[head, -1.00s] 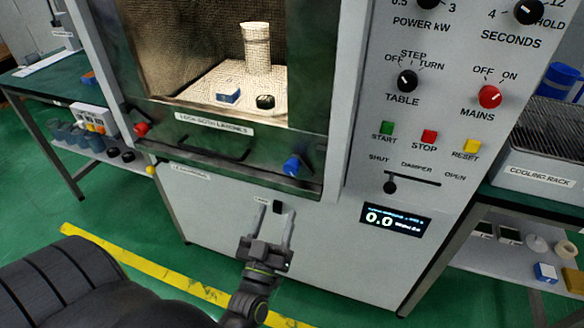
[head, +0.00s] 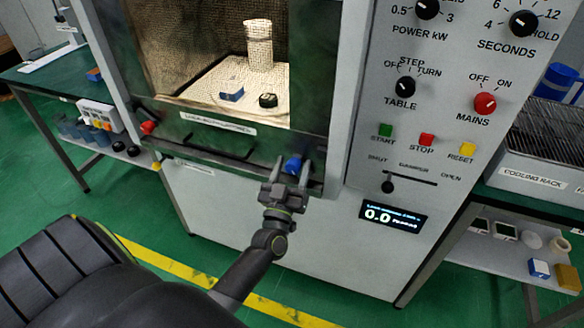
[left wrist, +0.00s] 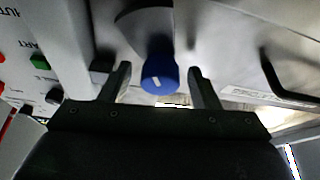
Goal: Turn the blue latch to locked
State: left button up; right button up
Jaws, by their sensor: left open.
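The blue latch (head: 293,165) is a small round knob at the lower right of the microwave door frame. My left gripper (head: 291,170) is at it in the head view, with its fingers open to either side. In the left wrist view the blue latch (left wrist: 160,76) shows between the two spread fingers of my left gripper (left wrist: 160,82), with a gap on each side. My right gripper is not in view.
A red knob (head: 148,128) sits at the door's lower left. A dark handle (head: 215,150) runs along the door bottom. The control panel with the mains knob (head: 485,103) and the damper slider (head: 388,187) is to the right. Green floor is free at left.

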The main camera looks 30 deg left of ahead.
pick_arm(q)
jog(key=shift+c, duration=0.5)
jog(key=c, duration=0.9)
